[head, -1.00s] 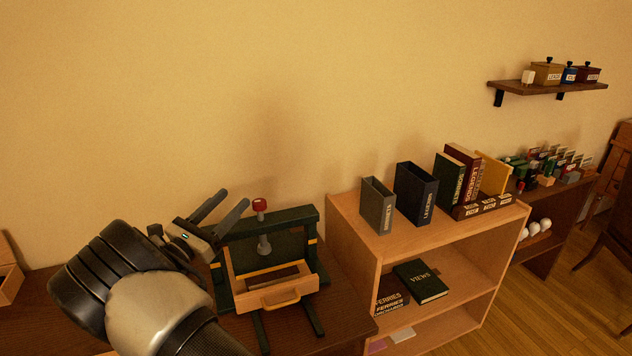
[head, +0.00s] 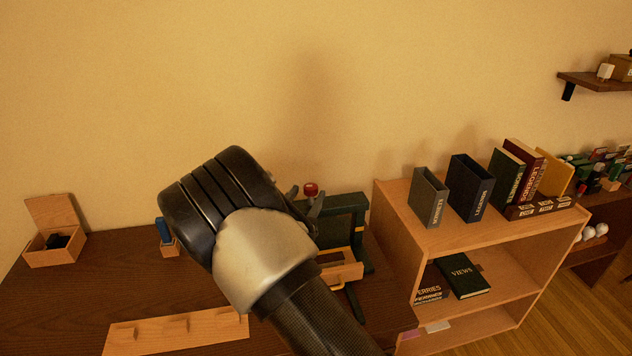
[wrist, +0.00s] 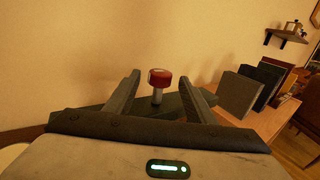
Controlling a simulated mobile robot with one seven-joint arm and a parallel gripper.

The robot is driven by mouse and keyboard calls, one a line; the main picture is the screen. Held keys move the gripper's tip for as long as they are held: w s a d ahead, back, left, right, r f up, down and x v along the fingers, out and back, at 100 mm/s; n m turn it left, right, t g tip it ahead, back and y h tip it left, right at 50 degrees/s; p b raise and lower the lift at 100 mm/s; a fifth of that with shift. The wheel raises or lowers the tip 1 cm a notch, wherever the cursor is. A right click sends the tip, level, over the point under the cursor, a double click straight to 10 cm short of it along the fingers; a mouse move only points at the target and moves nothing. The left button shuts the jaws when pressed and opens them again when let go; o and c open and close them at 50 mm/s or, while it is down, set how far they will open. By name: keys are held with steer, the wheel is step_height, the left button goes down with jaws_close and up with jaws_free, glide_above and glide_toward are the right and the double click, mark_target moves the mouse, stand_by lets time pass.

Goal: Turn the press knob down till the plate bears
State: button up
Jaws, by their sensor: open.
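The press knob (head: 311,189) is red, on top of the dark green press frame (head: 345,205). In the wrist view the knob (wrist: 160,77) stands upright on a pale stem above the press crossbar (wrist: 178,106). My gripper (wrist: 160,73) is open, with one finger to each side of the knob in the picture. It appears empty; I cannot tell whether the knob lies between the pads or beyond them. In the head view my arm hides most of the gripper and the press's left side. The press plate is hidden from both views.
A light wooden drawer front (head: 343,272) with a handle sits low in the press. Right of it stands a wooden shelf unit (head: 395,225) with file boxes and books. A lidded wooden box (head: 52,257) and a pegged wooden strip (head: 130,339) lie on the dark desk.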

mark_target(315, 185)
steer(key=x, duration=0.7)
steer(key=shift+w+d, duration=0.15)
steer(key=shift+w, duration=0.2)
steer(key=c, duration=1)
steer(key=shift+d+m+g+h+b, duration=0.25)
steer(key=shift+m+g+h+b, duration=0.25)
steer(key=shift+m+h+b, duration=0.7)
steer(key=shift+c, duration=0.2)
steer(key=h, duration=0.1)
steer(key=m+g+h, duration=0.1)
steer(key=h, duration=0.1)
steer(key=shift+s+d+m+g, duration=0.2)
steer(key=shift+d+m+g, duration=0.1)
steer(key=shift+c, duration=0.2)
steer(key=shift+r, duration=0.15)
